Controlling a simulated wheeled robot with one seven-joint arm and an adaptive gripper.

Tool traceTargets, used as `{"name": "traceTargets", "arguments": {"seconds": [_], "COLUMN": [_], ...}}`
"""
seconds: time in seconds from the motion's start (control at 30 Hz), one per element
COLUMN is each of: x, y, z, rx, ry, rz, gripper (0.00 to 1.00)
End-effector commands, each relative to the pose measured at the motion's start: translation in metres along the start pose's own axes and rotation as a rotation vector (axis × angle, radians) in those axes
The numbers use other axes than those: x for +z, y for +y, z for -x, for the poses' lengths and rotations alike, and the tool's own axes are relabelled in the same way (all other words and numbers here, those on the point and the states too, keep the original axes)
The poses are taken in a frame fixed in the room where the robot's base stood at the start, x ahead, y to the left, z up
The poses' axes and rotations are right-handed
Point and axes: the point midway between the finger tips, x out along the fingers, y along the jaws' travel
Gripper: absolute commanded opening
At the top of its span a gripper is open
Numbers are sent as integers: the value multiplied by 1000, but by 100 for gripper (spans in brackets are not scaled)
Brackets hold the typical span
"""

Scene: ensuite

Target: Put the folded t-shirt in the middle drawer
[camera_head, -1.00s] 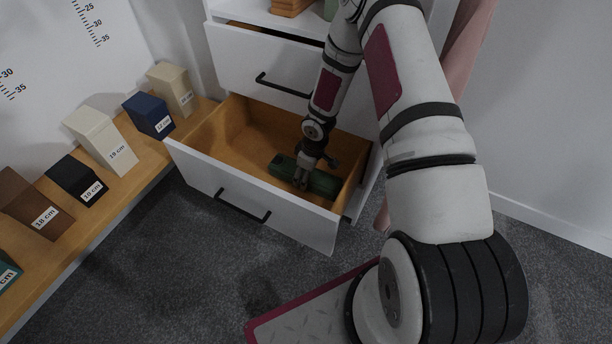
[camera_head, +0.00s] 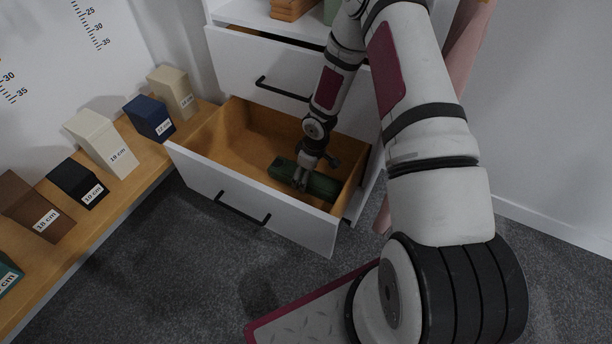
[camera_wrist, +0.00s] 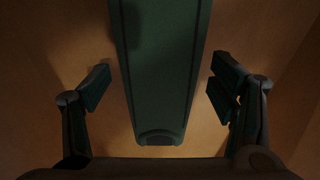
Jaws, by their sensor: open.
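My gripper (camera_head: 300,184) reaches down into the drawer at the bundle. In the wrist view, the bundle (camera_wrist: 162,60) runs between the two spread fingers of my gripper (camera_wrist: 160,88), with a visible gap on each side.
A white drawer (camera_head: 250,62) above it is slightly open, its top edge showing a dark gap. A wooden bench (camera_head: 110,190) on the left carries several labelled boxes. A pink cloth (camera_head: 468,50) hangs at the right of the cabinet. Grey carpet (camera_head: 150,270) is free in front.

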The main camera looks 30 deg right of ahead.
Motion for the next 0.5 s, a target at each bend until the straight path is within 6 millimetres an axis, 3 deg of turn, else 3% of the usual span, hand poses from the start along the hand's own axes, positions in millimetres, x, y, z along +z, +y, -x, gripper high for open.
{"name": "traceTargets", "arguments": {"seconds": [0.2,0.5], "x": [-1,0], "y": [1,0], "z": [51,97], "rx": [2,1], "ry": [2,2], "rz": [-1,0], "gripper": [78,78]}}
